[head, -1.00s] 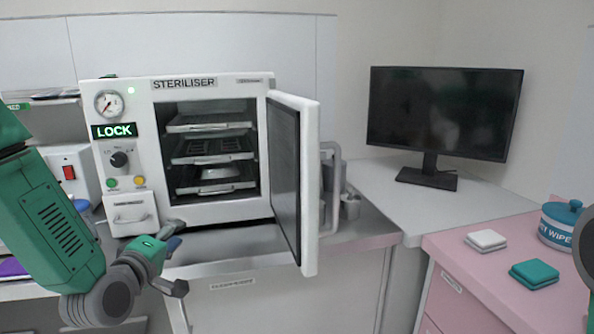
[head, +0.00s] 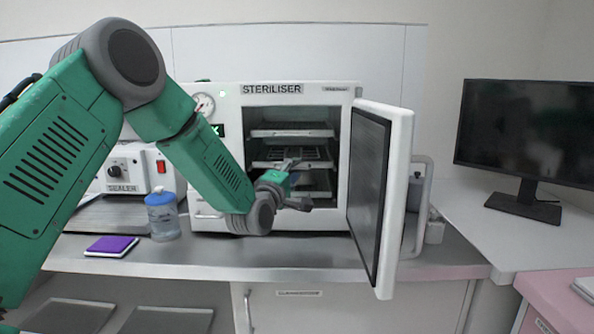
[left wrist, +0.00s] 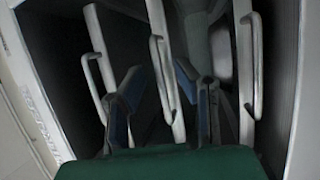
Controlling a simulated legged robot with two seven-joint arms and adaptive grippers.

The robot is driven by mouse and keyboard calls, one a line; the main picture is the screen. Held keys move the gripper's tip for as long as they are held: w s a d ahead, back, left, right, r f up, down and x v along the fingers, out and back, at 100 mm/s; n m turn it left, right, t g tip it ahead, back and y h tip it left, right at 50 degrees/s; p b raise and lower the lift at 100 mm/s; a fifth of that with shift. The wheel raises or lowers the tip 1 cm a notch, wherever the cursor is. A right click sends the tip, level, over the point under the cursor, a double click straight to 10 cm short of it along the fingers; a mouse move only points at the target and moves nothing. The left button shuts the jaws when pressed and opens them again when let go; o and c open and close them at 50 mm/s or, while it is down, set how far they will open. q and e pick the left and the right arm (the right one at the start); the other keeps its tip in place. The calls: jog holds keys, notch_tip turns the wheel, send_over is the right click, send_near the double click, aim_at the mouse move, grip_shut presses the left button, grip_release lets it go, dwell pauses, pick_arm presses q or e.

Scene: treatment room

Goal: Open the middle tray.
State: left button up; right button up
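The steriliser (head: 228,165) stands on the counter with its door (head: 385,190) swung open to the right. Inside are three stacked trays; the middle tray (head: 318,164) is pushed in, partly hidden behind my left gripper (head: 298,184). That gripper is at the chamber opening, in front of the middle and lower trays. In the left wrist view the fingers (left wrist: 158,78) are spread apart, with the middle tray's handle (left wrist: 156,55) showing between them. Whether they touch it I cannot tell. My right gripper is not in view.
The top tray (head: 292,132) is inside above. A bottle (head: 162,218) and purple pad (head: 111,246) lie on the counter to the left. The counter front is clear.

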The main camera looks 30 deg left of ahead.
pick_arm(q)
jog(key=shift+w+a, duration=0.5)
jog(key=shift+w, duration=0.15)
jog(key=shift+d+r, duration=0.1)
jog(key=shift+d, duration=0.2)
grip_shut()
jog(key=shift+s, duration=0.1)
